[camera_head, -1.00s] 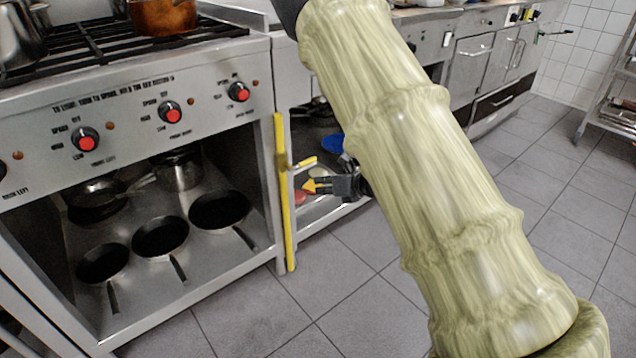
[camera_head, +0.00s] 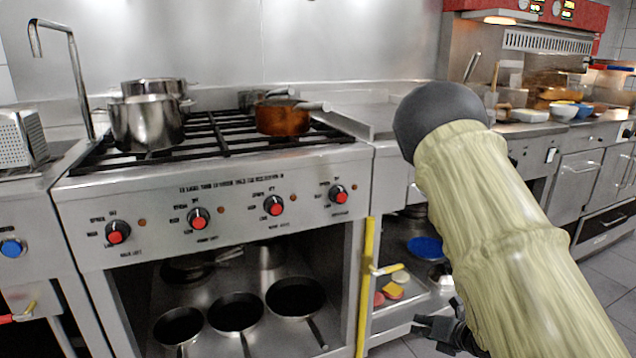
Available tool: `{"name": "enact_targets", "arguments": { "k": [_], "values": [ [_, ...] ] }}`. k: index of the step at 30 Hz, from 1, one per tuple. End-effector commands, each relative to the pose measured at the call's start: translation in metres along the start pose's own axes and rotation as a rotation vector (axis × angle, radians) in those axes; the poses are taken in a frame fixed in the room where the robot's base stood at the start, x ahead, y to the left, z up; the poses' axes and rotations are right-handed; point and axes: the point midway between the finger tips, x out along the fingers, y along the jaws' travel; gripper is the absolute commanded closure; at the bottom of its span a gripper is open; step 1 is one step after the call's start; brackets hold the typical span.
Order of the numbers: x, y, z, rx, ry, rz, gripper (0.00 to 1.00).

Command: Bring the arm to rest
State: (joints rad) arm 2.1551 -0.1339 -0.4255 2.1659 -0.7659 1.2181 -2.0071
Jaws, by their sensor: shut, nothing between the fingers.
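My arm, in a pale green-yellow ribbed cover with a dark rounded joint, fills the right side of the view. My gripper (camera_head: 424,328) is small and dark at the lower middle right. It looks shut, with nothing held, and the arm partly hides it. It is in front of the open shelf bay beside the stove, below and to the right of a yellow handle (camera_head: 388,269).
The stove (camera_head: 215,210) carries a steel pot (camera_head: 146,122) and a copper pan (camera_head: 282,117). Several dark pans lie beneath. A yellow upright edge (camera_head: 367,280) borders the shelf, which holds a blue bowl (camera_head: 425,248) and sponges (camera_head: 392,291). Floor (camera_head: 392,350) shows low down.

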Motion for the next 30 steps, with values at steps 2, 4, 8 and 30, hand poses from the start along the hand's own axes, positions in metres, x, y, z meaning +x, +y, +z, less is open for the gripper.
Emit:
{"name": "enact_targets", "arguments": {
  "k": [2,4,8,30],
  "values": [
    [0.003,-0.016,-0.031,0.189,0.012,-0.053,1.00],
    [0.004,-0.028,-0.056,0.354,0.015,-0.102,1.00],
    [0.003,-0.050,-0.103,0.659,0.009,-0.199,1.00],
    [-0.091,-0.104,-0.380,2.211,-0.423,-0.895,1.00]
  ]
}}
